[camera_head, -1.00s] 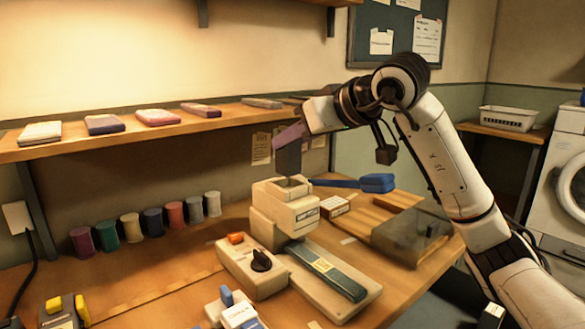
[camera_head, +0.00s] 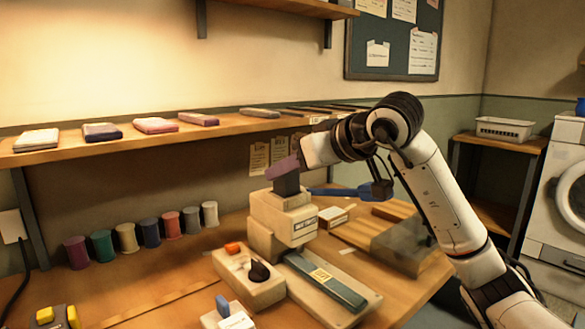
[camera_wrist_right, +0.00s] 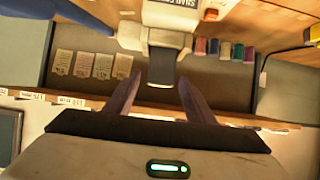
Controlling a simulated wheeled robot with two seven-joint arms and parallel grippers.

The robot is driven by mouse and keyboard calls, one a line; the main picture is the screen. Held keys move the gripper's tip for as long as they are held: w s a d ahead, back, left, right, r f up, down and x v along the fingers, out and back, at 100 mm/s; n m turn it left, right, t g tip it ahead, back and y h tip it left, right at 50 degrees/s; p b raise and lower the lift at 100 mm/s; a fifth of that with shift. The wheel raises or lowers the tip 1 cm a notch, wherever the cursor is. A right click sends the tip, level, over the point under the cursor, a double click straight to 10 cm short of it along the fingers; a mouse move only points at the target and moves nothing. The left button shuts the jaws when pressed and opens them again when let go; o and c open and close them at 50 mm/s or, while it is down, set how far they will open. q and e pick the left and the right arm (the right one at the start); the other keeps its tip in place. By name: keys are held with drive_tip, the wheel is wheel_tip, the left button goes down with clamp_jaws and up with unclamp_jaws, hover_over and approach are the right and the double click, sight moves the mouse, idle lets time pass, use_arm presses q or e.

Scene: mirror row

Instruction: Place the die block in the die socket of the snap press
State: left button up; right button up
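The dark grey die block (camera_head: 288,186) stands upright at the top of the cream snap press (camera_head: 284,222). Its lower end appears to be in the socket there, but how deep it sits is hidden. My right gripper (camera_head: 284,168), with purple fingers, is at the block's upper end. In the right wrist view, the gripper (camera_wrist_right: 160,82) has its fingers apart, with a gap on each side of the die block (camera_wrist_right: 162,68). The snap press (camera_wrist_right: 172,14) shows at the top of that view. My left gripper is not in view.
A blue-handled tool (camera_head: 350,191) lies right of the press, near a small box (camera_head: 334,217) and a smoky box (camera_head: 404,245). A control box (camera_head: 246,276) with a black knob stands in front. Thread spools (camera_head: 151,232) line the wall under a shelf (camera_head: 90,150).

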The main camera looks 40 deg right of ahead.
drive_tip(key=shift+r, duration=0.1)
drive_tip(key=shift+s+r, duration=0.15)
drive_tip(key=v, duration=1.1)
drive_tip(key=shift+s+p, duration=0.3)
drive_tip(key=shift+p, duration=0.05)
drive_tip(key=shift+d, duration=0.15)
